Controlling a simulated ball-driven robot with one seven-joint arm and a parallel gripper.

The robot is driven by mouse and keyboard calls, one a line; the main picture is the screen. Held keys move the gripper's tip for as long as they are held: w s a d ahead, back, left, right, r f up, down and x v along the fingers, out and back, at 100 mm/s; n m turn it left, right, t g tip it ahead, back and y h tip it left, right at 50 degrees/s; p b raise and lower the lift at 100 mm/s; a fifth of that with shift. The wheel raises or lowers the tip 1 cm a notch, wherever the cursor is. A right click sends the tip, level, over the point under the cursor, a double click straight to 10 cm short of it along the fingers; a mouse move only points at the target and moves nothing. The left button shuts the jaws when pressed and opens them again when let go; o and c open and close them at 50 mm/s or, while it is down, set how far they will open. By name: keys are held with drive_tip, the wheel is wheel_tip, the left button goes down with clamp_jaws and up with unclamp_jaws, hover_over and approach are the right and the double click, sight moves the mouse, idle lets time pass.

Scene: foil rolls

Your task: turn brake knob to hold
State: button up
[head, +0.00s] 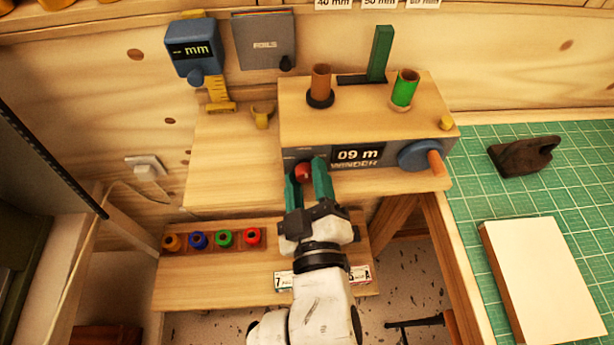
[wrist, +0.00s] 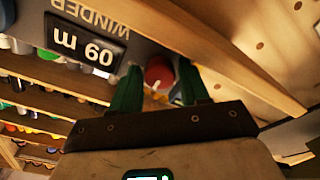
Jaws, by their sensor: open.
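The knob's hold marking is not readable.
A blue crank (head: 420,155) with an orange handle sits at the winder's right. Colored rolls (head: 224,238) stand in a rack on the lower shelf. A green cutting mat (head: 570,200) on the right holds a dark tool (head: 523,155) and a pale board (head: 545,275).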

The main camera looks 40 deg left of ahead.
drive_tip(key=c, duration=0.8)
drive_tip(key=shift+o, duration=0.2)
drive_tip(key=shift+m, duration=0.3)
drive_tip(key=shift+f+m+b, duration=0.15)
drive_tip(key=shift+m+b, duration=0.6)
drive_tip(key=shift+m, duration=0.15)
drive_tip(key=m+b, duration=0.1)
drive_tip(key=m, duration=0.2)
drive_tip(key=shift+m+b, duration=0.3)
drive_tip(key=shift+b, duration=0.1)
drive_tip(key=m+b, duration=0.1)
drive_tip(key=m, duration=0.5)
drive_tip(key=shift+t+b, duration=0.3)
drive_tip(key=shift+b, duration=0.1)
